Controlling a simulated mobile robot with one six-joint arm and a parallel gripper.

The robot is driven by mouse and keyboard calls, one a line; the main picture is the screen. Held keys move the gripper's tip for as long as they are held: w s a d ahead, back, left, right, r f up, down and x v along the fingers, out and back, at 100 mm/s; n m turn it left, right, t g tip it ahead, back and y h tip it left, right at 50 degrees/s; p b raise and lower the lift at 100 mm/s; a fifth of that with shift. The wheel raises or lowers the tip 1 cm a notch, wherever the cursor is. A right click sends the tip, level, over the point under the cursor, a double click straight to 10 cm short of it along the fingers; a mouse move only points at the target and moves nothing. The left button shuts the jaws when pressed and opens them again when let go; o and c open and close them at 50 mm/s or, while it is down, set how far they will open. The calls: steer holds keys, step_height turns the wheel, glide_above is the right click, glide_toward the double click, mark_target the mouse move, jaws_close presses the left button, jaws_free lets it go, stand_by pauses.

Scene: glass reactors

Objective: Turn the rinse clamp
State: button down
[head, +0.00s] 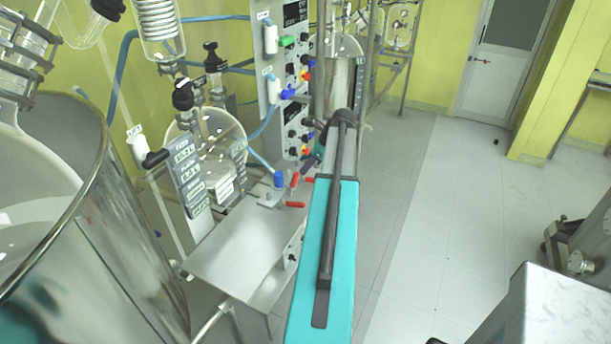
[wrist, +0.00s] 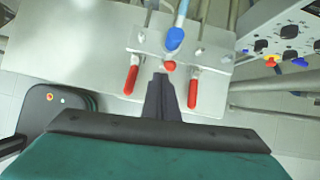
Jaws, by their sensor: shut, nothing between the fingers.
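A metal plate (wrist: 75,55) carries two red-handled clamps, a left one (wrist: 131,80) and a right one (wrist: 193,92), with a blue cap (wrist: 175,38) and a small red cap (wrist: 169,66) between them. No readable label shows which is the rinse clamp. In the head view, red handles (head: 296,205) and the blue cap (head: 279,180) stand at the plate's far end. My gripper (wrist: 162,78) is shut and empty. In the wrist view its dark fingertips appear between the two red handles, just below the small red cap; contact cannot be told.
A control panel (head: 290,70) with coloured knobs rises behind the clamps. Labelled glassware (head: 205,150) and a large steel vessel (head: 110,230) stand at left. Blue hoses (head: 125,60) run along the wall.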

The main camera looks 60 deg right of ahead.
steer(key=s+d+r+n+b, duration=0.1)
steer(key=s+d+n+b, duration=0.3)
steer(key=b, duration=0.4)
steer(key=shift+s+d+n+y, duration=0.3)
steer(key=shift+s+d+y, duration=0.1)
steer(key=shift+s+d, duration=0.65)
steer(key=shift+w, duration=0.25)
steer(key=p+x, duration=0.2)
steer(key=x, duration=0.8)
steer(key=shift+s+f, duration=0.15)
steer(key=w+a, duration=0.1)
steer(key=w+a+r+p, duration=0.1)
steer(key=w, duration=0.1)
steer(key=shift+p, duration=0.3)
steer(key=shift+w+r, duration=0.1)
